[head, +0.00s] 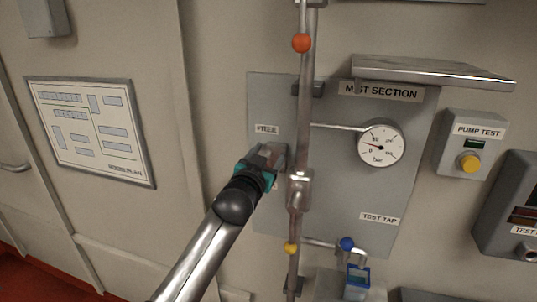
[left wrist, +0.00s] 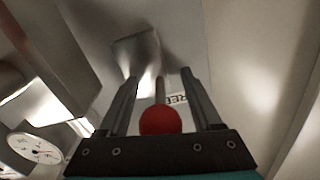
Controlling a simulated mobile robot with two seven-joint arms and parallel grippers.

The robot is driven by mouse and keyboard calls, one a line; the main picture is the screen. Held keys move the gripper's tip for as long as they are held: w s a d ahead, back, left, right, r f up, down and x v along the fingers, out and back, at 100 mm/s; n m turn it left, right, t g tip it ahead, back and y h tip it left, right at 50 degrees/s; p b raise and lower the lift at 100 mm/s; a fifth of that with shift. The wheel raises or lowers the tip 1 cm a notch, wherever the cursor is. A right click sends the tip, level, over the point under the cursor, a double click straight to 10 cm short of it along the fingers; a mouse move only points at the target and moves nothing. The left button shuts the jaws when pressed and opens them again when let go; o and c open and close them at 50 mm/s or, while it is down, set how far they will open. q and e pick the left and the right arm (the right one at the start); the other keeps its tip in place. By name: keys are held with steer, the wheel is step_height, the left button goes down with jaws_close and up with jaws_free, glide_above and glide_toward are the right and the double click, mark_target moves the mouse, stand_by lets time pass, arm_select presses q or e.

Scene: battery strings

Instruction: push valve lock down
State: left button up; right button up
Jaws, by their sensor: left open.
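My left gripper (head: 274,153) is at the left side of the vertical pipe (head: 305,95), just below the "FREE" label (head: 267,129). In the left wrist view the gripper (left wrist: 160,85) is open, its two dark fingers apart. A red ball knob (left wrist: 160,121) on a thin rod lies between the fingers, close to the palm. I cannot tell whether it touches. This knob is hidden in the head view. A metal valve body (head: 299,190) sits on the pipe just below and right of the gripper. No part is marked as the valve lock.
An orange ball (head: 301,43) is higher on the pipe. A round gauge (head: 381,145), a shelf (head: 432,72) and a pump test box (head: 470,145) are to the right. A blue padlock (head: 358,275) hangs at the test tap.

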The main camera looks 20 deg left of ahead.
arm_select(q)
steer(key=shift+c, duration=0.3)
jaws_close()
steer(key=shift+f, duration=0.1)
stand_by(0.9)
